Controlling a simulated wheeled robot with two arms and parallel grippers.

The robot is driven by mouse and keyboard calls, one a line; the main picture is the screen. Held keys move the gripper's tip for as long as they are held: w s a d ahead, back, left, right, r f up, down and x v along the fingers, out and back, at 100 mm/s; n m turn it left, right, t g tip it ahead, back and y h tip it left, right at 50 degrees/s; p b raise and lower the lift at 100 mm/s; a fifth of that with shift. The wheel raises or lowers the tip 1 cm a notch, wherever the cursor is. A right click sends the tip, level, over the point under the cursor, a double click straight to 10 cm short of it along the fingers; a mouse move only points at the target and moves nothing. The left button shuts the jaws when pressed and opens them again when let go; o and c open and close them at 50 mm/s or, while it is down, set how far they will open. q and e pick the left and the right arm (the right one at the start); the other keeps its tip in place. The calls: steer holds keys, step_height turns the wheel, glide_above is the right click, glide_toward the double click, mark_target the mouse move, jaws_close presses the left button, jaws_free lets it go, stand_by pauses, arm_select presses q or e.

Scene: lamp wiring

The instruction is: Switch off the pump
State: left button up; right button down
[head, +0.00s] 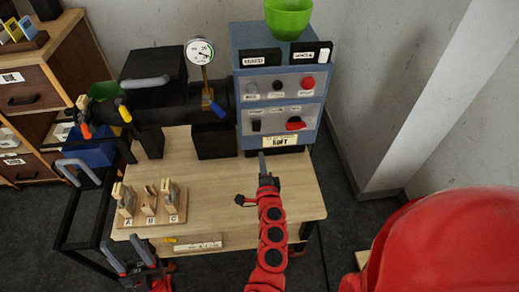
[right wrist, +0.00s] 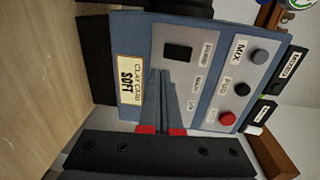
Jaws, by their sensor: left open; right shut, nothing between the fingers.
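The blue-grey control panel (head: 241,107) stands at the back of the wooden table. Its upper row has a grey button (head: 251,88), a black button (head: 277,86) and a red button (head: 308,83). Below are a black rocker switch (head: 256,125) and a red knob (head: 295,123). My left gripper (head: 128,254) is open, low at the left.
A green bowl (head: 289,18) sits on the panel. A black cylinder machine (head: 170,104) with a gauge (head: 200,52) stands left of it. A wooden rack (head: 148,222) marked A, B, C is at the table's front left. The table's middle is mostly clear.

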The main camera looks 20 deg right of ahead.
steer(key=s, duration=0.2)
steer(key=s+a+f+b, duration=0.1)
steer(key=s, duration=0.1)
stand_by(0.4)
